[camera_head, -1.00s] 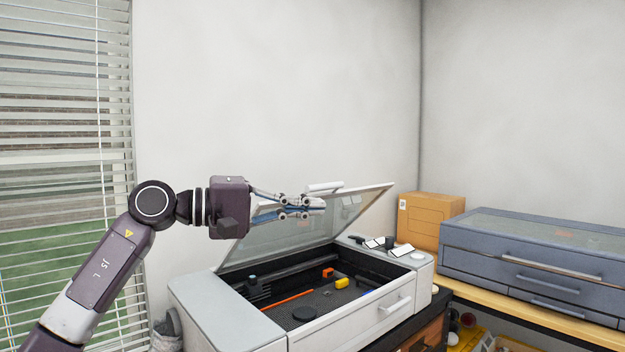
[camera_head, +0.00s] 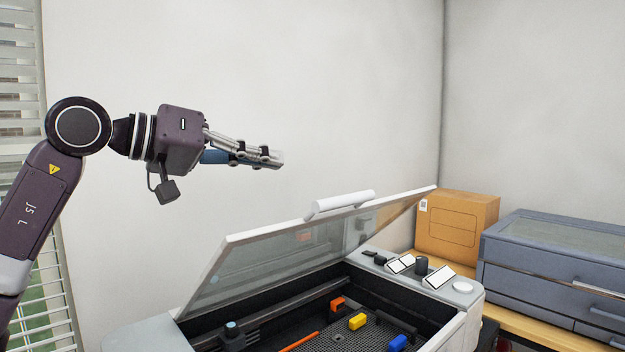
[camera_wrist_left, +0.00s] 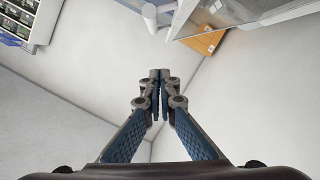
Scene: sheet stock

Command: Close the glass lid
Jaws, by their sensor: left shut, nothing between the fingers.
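The glass lid (camera_head: 285,262) of a white machine is tilted up and open, with a white bar handle (camera_head: 340,204) on its raised edge. The machine's bed (camera_head: 340,344) below is exposed. My left gripper (camera_head: 278,159) is shut and empty, up and to the left of the handle, apart from the lid. In the left wrist view the gripper's fingertips (camera_wrist_left: 158,74) are together, with the handle (camera_wrist_left: 149,17) and part of the lid (camera_wrist_left: 205,18) beyond them near the top. My right gripper is not in view.
Inside the bed are a yellow block (camera_head: 357,321), a blue block (camera_head: 397,342) and an orange piece (camera_head: 337,303). A cardboard box (camera_head: 457,232) and a grey-blue drawer cabinet (camera_head: 540,275) stand at right. Window blinds (camera_head: 50,290) are at left. Space above the lid is clear.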

